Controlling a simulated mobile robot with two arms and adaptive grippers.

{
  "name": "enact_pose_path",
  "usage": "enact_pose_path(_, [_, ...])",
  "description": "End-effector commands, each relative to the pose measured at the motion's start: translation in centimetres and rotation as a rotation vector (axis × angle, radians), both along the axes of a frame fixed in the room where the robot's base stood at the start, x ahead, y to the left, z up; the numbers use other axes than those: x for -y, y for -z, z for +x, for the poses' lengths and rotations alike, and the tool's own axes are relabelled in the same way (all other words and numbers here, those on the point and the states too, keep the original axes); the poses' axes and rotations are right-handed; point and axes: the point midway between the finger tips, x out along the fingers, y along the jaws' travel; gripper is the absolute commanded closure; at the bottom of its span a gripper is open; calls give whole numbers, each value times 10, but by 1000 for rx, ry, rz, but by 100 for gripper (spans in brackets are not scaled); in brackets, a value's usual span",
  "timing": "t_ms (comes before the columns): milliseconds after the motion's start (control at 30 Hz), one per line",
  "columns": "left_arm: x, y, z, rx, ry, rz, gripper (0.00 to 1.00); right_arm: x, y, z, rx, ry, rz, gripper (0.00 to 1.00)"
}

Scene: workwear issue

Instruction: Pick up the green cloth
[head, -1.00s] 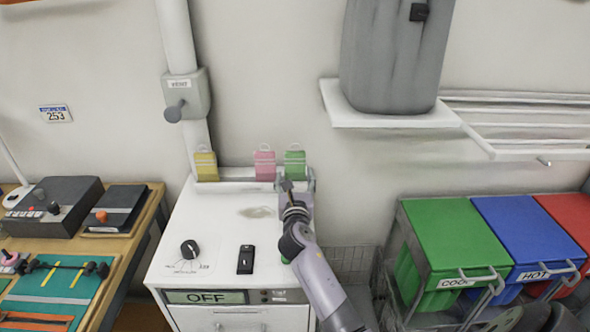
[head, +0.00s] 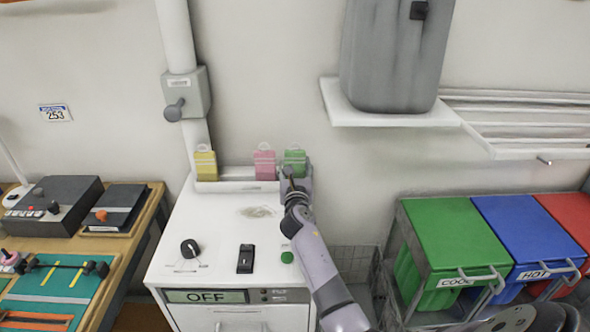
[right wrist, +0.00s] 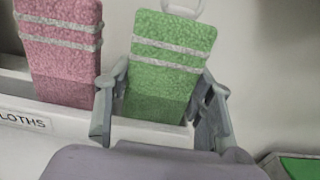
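The green cloth (head: 294,158) stands upright at the right end of a white rack at the back of the white cabinet. It has pale stripes and a loop on top, and it also shows in the right wrist view (right wrist: 167,65). My right gripper (head: 295,176) is at the cloth's lower front. In the right wrist view, my right gripper (right wrist: 162,88) has one finger on each side of the cloth, spread apart. The left finger has a small gap to it; whether the right finger touches it I cannot tell.
A pink cloth (head: 264,165) stands close to the left of the green one, and a yellow cloth (head: 205,165) further left. The cabinet top (head: 215,218) has a knob, a black switch and a green button. A shelf (head: 390,118) with a grey container overhangs at right.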

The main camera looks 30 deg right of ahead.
Motion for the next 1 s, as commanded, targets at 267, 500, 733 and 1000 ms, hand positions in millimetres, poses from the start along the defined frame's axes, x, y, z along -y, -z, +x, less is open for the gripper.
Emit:
enact_pose_path(267, [1, 0, 5, 7, -1, -2, 28, 0, 0, 0, 0, 0, 0, 73])
enact_pose_path(500, [1, -1, 5, 8, -1, -2, 28, 0, -1, 0, 0, 0, 0, 74])
enact_pose_path(733, [1, -9, 4, 7, -1, -2, 28, 0, -18, 0, 3, 0, -2, 74])
enact_pose_path(1000, [1, -29, 4, 7, 0, -1, 28, 1, -72, 0, 5, 0, -5, 74])
